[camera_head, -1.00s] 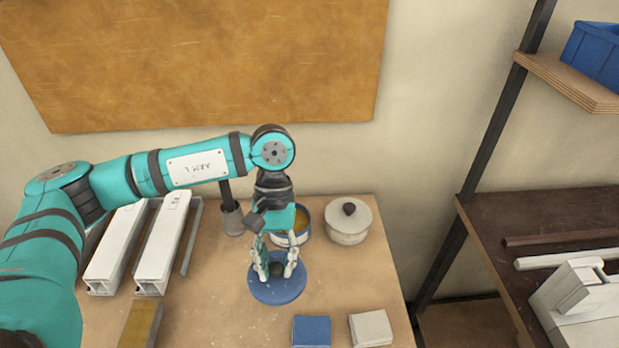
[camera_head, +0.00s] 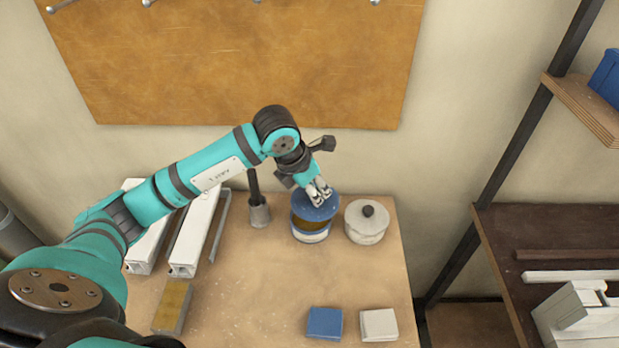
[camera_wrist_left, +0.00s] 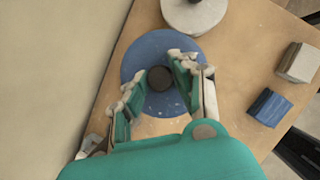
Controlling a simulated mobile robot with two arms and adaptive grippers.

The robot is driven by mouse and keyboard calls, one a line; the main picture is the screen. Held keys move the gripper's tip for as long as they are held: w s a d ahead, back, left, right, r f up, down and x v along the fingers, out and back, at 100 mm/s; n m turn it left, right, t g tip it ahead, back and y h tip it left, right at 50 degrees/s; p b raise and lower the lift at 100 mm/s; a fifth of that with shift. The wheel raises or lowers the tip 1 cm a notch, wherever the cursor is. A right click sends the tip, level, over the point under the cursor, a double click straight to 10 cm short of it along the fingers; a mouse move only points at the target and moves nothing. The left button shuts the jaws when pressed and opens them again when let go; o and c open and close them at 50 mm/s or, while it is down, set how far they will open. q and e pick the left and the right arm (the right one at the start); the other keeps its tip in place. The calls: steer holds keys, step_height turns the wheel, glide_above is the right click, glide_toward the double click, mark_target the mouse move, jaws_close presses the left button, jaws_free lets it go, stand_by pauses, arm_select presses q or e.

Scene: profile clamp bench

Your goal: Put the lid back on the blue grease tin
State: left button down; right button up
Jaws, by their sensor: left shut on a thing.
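The blue lid (camera_head: 303,207) is held roughly level by my left gripper (camera_head: 320,194), whose fingers close around its dark knob. In the left wrist view, the lid (camera_wrist_left: 147,55) and its dark knob (camera_wrist_left: 160,78) show between the fingers. The blue grease tin (camera_head: 310,238), with a pale band, stands upright below the lid on the bench. Brown grease (camera_head: 313,224) shows between the lid's front edge and the tin's rim, so the lid is apart from the tin there. The lid hides the tin's back rim. My right gripper is not in view.
A pale pot (camera_head: 366,229) with a dark knob stands close right of the tin. A grey holder (camera_head: 259,214) with a dark upright handle stands left. Pale profiles (camera_head: 194,238) lie further left. A blue block (camera_head: 325,322) and a pale block (camera_head: 379,324) sit in front. The bench middle is clear.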

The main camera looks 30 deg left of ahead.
mark_target(306, 198)
arm_select(q)
steer(key=shift+w+a+r+n+y, duration=0.1)
steer(key=shift+w+a+n+y, duration=0.2)
steer(key=shift+n, duration=0.25)
steer(key=shift+w+a+r+n+y, duration=0.1)
steer(key=shift+a+n+y, duration=0.1)
steer(key=shift+a+n, duration=0.3)
steer(key=shift+d+f+b, duration=0.1)
steer(key=shift+f+b, duration=1.05)
steer(key=shift+f, duration=1.1)
steer(key=shift+f+b, duration=0.95)
steer(key=shift+b, duration=0.35)
steer(key=shift+f+b, duration=0.15)
steer(key=shift+b, duration=0.45)
steer(key=c, duration=0.5)
jaws_free()
